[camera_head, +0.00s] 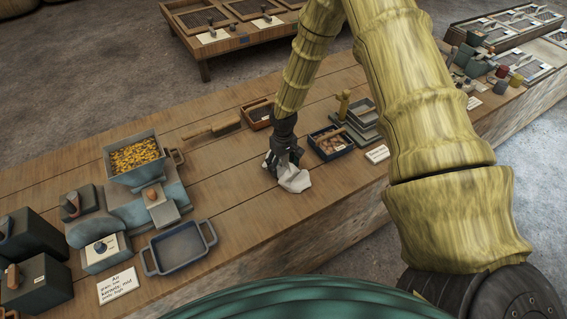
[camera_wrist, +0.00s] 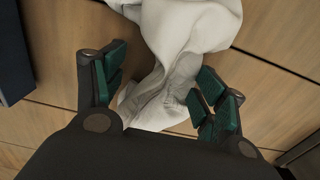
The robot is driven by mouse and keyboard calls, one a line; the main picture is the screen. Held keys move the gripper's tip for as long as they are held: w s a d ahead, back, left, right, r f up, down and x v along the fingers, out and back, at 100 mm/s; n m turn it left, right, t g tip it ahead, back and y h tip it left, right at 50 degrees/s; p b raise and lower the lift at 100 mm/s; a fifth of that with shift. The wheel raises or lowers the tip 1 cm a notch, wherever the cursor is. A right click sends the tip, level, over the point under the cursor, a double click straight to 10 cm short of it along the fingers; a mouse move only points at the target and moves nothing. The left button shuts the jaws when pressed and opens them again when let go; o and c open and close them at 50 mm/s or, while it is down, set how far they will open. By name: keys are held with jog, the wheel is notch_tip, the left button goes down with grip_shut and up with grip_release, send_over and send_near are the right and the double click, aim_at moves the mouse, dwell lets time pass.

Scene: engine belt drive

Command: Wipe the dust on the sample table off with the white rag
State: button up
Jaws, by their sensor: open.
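The white rag (camera_head: 294,179) lies crumpled on the wooden sample table (camera_head: 235,213). My gripper (camera_head: 283,168) is directly above it, pointing down. In the wrist view the rag (camera_wrist: 185,45) spreads from the top edge down between the fingers. My gripper (camera_wrist: 160,92) is open there, with its green-padded fingers on either side of a narrow fold of the rag. I cannot tell if the pads touch the cloth. I cannot make out any dust on the tabletop.
A brush (camera_head: 212,130) lies behind my gripper to the left. A tray of samples (camera_head: 330,142) stands close on the right. A blue-grey empty pan (camera_head: 179,247) and a hopper of yellow grains (camera_head: 136,158) stand to the left. Bare wood lies between pan and rag.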

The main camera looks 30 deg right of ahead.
jog(key=shift+f+b, duration=0.35)
jog(key=shift+f, duration=0.35)
jog(key=shift+s+r, duration=0.1)
jog(key=c, duration=0.7)
jog(key=shift+s, duration=0.1)
jog(key=c, duration=0.6)
jog(key=shift+a, duration=0.1)
grip_shut()
jog(key=shift+s, duration=0.1)
